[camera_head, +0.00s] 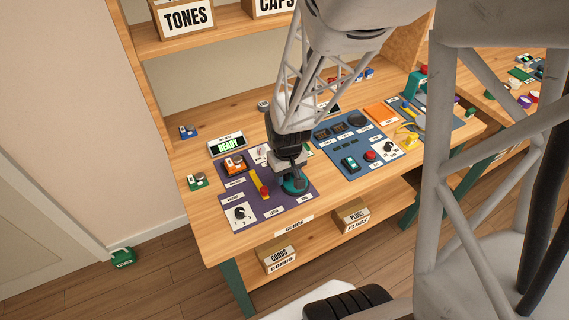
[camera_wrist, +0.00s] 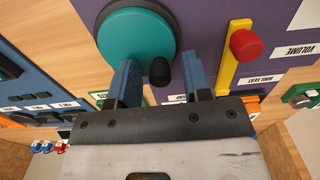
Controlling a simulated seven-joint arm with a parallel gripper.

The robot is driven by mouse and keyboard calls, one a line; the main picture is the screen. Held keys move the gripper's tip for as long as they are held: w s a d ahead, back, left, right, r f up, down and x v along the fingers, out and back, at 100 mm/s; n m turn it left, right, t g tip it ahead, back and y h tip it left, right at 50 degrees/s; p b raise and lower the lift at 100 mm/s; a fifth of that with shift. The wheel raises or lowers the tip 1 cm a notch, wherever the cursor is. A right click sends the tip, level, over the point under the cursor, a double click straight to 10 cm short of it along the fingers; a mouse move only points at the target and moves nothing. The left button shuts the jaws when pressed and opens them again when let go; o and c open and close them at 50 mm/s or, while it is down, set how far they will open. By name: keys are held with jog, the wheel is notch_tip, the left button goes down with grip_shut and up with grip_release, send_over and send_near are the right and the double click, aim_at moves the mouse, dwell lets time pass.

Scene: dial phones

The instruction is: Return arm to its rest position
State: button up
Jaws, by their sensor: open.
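My gripper (camera_head: 290,168) is at the right part of the purple panel (camera_head: 275,208) on the wooden bench, pointing down. In the wrist view its two blue fingers (camera_wrist: 161,80) are spread apart. A teal round dial (camera_wrist: 122,42) with a black knob (camera_wrist: 159,71) lies just past them, and the knob shows in the gap between the fingers with no clear contact. The dial (camera_head: 294,187) is partly hidden by my gripper in the head view. My arm reaches over the bench from the upper right.
A yellow strip with a red knob (camera_wrist: 246,45) is beside the dial. A lit READY display (camera_head: 227,145) stands behind the purple panel. A blue panel (camera_head: 345,175) with switches is to the right. A shelf (camera_head: 215,35) with labelled boxes is above. A green box (camera_head: 123,258) is on the floor.

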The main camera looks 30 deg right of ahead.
jog(key=shift+r, duration=0.1)
dwell(0.3)
jog(key=c, duration=0.6)
jog(key=shift+w+d, duration=0.4)
jog(key=shift+d, duration=0.35)
dwell(0.5)
jog(key=shift+d, duration=0.6)
dwell(0.7)
jog(key=shift+s+d, duration=0.45)
jog(key=shift+d, duration=0.1)
dwell(1.0)
jog(key=shift+o, duration=0.2)
jog(key=shift+s+d, duration=0.3)
jog(key=shift+s, duration=0.45)
dwell(0.5)
jog(key=o, duration=0.6)
jog(key=shift+c, duration=0.2)
